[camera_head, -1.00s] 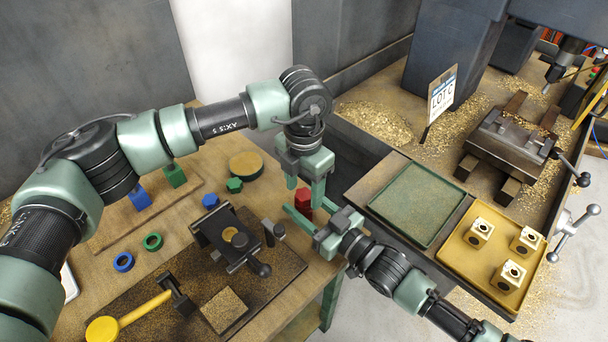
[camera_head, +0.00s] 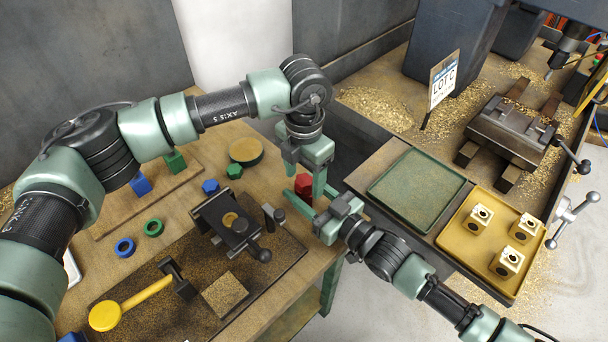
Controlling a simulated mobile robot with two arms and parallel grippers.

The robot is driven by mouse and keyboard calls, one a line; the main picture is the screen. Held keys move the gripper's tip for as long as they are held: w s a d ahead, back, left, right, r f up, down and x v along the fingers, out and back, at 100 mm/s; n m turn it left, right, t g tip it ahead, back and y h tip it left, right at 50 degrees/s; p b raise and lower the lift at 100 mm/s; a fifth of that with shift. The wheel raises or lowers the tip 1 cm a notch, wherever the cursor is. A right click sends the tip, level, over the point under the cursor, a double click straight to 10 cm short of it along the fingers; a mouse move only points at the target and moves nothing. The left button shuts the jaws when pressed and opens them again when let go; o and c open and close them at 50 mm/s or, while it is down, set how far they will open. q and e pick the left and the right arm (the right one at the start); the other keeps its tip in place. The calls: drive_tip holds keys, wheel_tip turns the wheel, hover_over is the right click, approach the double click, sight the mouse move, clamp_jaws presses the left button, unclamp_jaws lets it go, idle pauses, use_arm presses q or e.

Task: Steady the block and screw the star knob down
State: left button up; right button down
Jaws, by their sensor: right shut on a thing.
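A small red piece (camera_head: 304,187) stands at the right edge of the wooden table; its upper part looks faceted, and its lower part is partly covered by the grippers. I cannot make out which part is the star knob and which the block. My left gripper (camera_head: 306,181) points down from above, its fingers apart on either side of the red piece. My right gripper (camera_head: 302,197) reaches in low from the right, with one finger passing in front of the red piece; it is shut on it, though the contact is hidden.
A small black vise (camera_head: 218,209) with a brass disc stands on a dark, chip-covered mat. Green (camera_head: 234,171) and blue (camera_head: 210,187) knob-like pieces lie nearby. A green tray (camera_head: 417,232) and a brass-coloured tray (camera_head: 462,264) with brass blocks are at right.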

use_arm(q)
drive_tip(key=shift+r, duration=0.1)
wheel_tip(320, 180, up, 12)
idle(0.6)
use_arm(e)
drive_tip(key=c, duration=0.6)
unclamp_jaws()
drive_tip(key=b+v, duration=0.1)
drive_tip(key=v, duration=0.6)
use_arm(q)
drive_tip(key=shift+f, duration=0.75)
use_arm(e)
drive_tip(key=shift+s+d, duration=0.3)
drive_tip(key=shift+s, duration=0.05)
